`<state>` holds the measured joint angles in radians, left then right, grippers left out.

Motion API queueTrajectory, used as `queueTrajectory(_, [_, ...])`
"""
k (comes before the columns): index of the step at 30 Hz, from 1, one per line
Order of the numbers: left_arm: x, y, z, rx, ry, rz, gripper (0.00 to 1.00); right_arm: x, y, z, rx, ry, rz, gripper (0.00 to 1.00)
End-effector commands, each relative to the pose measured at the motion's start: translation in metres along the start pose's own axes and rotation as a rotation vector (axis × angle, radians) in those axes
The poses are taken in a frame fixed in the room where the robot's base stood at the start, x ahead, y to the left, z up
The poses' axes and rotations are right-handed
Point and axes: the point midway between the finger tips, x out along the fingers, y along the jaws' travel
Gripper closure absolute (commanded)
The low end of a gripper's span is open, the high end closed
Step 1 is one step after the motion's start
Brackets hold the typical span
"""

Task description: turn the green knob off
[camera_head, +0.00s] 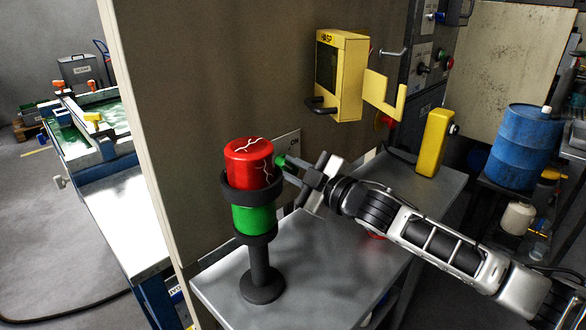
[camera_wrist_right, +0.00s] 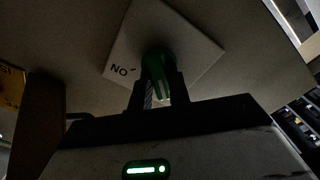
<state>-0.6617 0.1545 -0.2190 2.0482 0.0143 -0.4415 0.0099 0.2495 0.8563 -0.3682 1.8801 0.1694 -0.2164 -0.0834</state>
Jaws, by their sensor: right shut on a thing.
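The green knob (camera_head: 281,161) sits on a pale plate (camera_head: 293,142) on the brown wall panel, just behind a red and green signal lamp (camera_head: 254,215). My right gripper (camera_head: 288,168) reaches in from the right and is shut on the knob. In the right wrist view the green knob (camera_wrist_right: 158,68) lies between the two dark fingers of the right gripper (camera_wrist_right: 160,90). A pale mark shows on the knob's near end. The plate (camera_wrist_right: 190,40) there carries lettering and a small tick beside the knob. My left gripper is not in view.
The signal lamp, with a cracked red top, stands on the grey bench (camera_head: 225,285) close to my right fingers. A yellow hasp box (camera_head: 341,75) hangs above. A yellow block (camera_head: 434,142) and a blue drum (camera_head: 525,147) stand at the right.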

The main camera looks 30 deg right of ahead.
Motion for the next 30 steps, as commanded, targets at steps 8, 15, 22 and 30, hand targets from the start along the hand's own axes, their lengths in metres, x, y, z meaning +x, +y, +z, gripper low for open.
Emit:
queueTrajectory(8, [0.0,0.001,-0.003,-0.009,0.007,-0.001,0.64,0.0,0.0,-0.001,-0.002,0.002,-0.001,0.65])
queueTrajectory(15, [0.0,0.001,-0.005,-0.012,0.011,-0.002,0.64,0.0,0.0,0.0,-0.001,0.001,0.0,0.6])
queueTrajectory(22, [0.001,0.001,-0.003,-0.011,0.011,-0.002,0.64,-0.012,-0.002,0.002,-0.001,-0.002,-0.002,0.6])
queueTrajectory(30, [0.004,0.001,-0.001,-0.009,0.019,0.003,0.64,-0.057,-0.003,0.002,-0.003,-0.002,-0.005,0.6])
